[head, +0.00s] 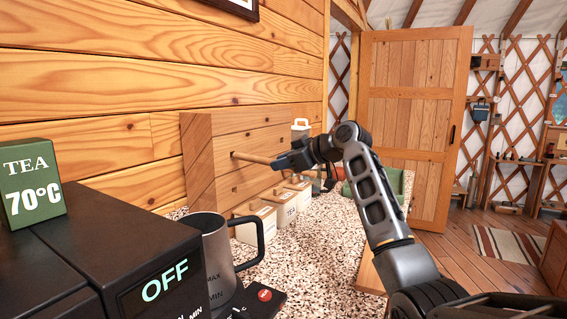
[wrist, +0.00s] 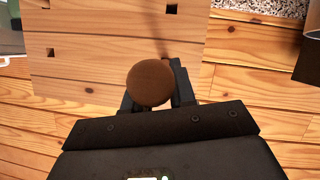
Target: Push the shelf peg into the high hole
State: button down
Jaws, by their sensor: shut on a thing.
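The shelf peg (head: 252,158) is a light wooden rod held roughly level in front of a thick wooden block (head: 232,187). Its far tip appears at or very near the block's face in the head view; I cannot tell whether it is inside a hole. My gripper (head: 283,163) is shut on the peg's near end. In the wrist view the round brown end of the peg (wrist: 150,83) faces the camera between the fingers and hides the tip.
Lidded white canisters (head: 256,219) stand on the speckled counter (head: 300,262) below the peg. A metal jug (head: 214,252) and a black machine reading OFF (head: 120,262) are at the near left. A plank wall (head: 130,100) rises behind the block.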

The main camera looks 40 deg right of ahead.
aim_at(259, 158)
jog(key=shift+w+a+b, duration=0.2)
jog(key=shift+w+a, duration=0.25)
jog(key=shift+w, duration=0.8)
jog(key=shift+w+a+b, duration=0.2)
jog(key=shift+w+a, duration=0.3)
jog(key=shift+w, duration=0.8)
jog(key=shift+w+a+b, duration=0.2)
jog(key=shift+w+a, duration=0.25)
jog(key=shift+w, duration=0.8)
jog(key=c, duration=0.8)
grip_release()
jog(key=shift+c, duration=0.2)
jog(key=shift+s, duration=0.1)
jog(key=b+v, duration=0.1)
jog(key=v, duration=0.6)
jog(key=shift+s, duration=0.3)
jog(key=shift+d, duration=0.1)
